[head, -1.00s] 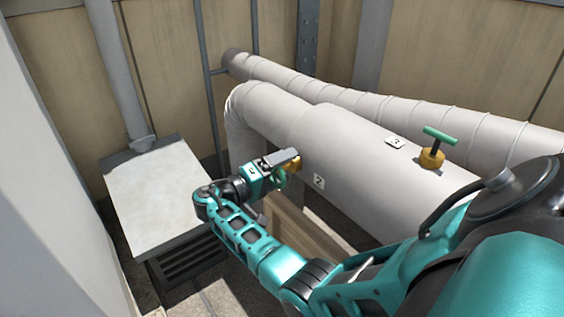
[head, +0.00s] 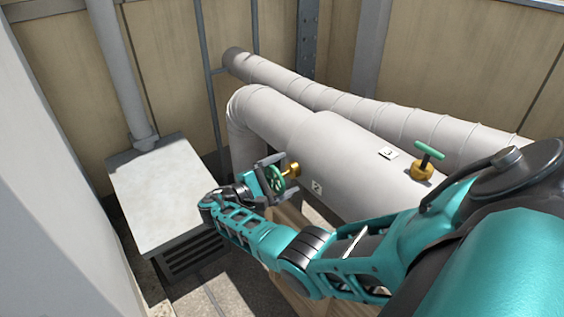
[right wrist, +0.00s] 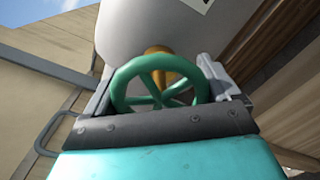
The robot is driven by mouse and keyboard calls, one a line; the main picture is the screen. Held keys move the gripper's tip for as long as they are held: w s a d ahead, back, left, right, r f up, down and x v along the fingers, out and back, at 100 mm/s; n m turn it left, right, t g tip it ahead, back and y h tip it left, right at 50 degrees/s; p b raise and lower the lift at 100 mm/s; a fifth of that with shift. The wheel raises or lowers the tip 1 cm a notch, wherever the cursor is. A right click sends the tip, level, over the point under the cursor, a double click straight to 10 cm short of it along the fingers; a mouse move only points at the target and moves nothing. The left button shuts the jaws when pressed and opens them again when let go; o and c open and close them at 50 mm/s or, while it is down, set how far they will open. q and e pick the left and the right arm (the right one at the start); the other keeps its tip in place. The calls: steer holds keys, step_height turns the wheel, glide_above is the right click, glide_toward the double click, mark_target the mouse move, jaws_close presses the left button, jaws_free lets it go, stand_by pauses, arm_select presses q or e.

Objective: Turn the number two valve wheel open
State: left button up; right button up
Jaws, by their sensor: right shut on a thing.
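The number two valve wheel (head: 274,179) is a green spoked wheel on a brass stem (head: 292,169) that sticks out of the side of the large pale pipe. A label "2" (head: 316,187) is on the pipe beside it. My right gripper (head: 274,174) is at the wheel, with one finger on each side of its rim, and is shut on it. In the right wrist view the wheel (right wrist: 160,84) sits between the two grey fingers, its brass stem (right wrist: 158,50) behind it. My left gripper is not in view.
A green T-handle valve (head: 428,157) with a brass base stands on top of the large pipe (head: 340,150), near a "3" label (head: 388,153). A thinner wrapped pipe (head: 370,110) runs behind. A grey metal box (head: 165,195) stands at left.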

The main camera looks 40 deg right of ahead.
steer(key=shift+r+n+p, duration=0.15)
steer(key=shift+n+p, duration=0.2)
steer(key=shift+n, duration=1.15)
steer(key=n+p, duration=0.1)
steer(key=n, duration=0.2)
steer(key=shift+n+p, duration=0.35)
steer(key=shift+n, duration=0.35)
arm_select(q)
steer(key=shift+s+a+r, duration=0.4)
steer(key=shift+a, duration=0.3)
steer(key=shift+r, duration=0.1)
arm_select(e)
steer(key=shift+n, duration=0.4)
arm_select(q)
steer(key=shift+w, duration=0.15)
arm_select(e)
steer(key=shift+f, duration=0.2)
steer(key=o, duration=0.8)
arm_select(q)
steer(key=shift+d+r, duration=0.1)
